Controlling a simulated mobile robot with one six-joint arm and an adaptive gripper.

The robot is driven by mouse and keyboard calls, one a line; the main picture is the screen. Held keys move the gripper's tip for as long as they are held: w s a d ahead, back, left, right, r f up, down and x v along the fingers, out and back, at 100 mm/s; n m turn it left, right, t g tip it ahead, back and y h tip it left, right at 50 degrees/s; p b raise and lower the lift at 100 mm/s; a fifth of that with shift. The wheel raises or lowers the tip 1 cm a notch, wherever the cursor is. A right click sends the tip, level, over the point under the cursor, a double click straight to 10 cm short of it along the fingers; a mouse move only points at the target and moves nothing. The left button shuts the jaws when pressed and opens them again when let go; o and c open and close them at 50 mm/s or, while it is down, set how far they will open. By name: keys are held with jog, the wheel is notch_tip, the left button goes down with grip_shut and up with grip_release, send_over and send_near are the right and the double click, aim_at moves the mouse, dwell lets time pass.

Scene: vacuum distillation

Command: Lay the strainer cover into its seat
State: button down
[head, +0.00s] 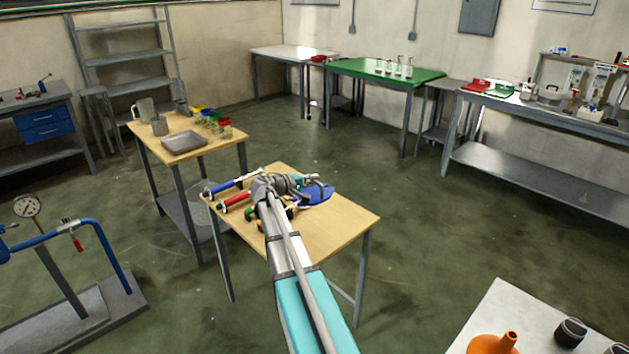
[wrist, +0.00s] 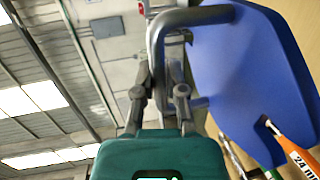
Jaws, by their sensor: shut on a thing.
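My gripper (wrist: 161,95) is shut on a grey bent-tube handle (wrist: 190,17) fixed to a flat blue plate (wrist: 245,70), which I take to be the strainer cover. The plate is tilted and has a notch in its edge. In the head view my gripper (head: 299,184) is over the front wooden table, with the blue plate (head: 318,193) at its right. I cannot tell whether the plate touches the table. I cannot make out the strainer seat in either view.
The wooden table (head: 345,220) holds a blue-handled tool (head: 232,183), a red-handled tool (head: 235,202) and others partly behind my arm. An orange tool (wrist: 290,150) shows near the plate. Blue piping (head: 100,235) with a gauge (head: 27,206) stands left.

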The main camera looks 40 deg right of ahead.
jog(key=shift+r, duration=0.15)
dwell(0.6)
jog(key=shift+r, duration=0.15)
notch_tip(320, 180, up, 6)
jog(key=p, duration=0.6)
jog(key=shift+f, duration=0.2)
jog(key=shift+s, duration=0.2)
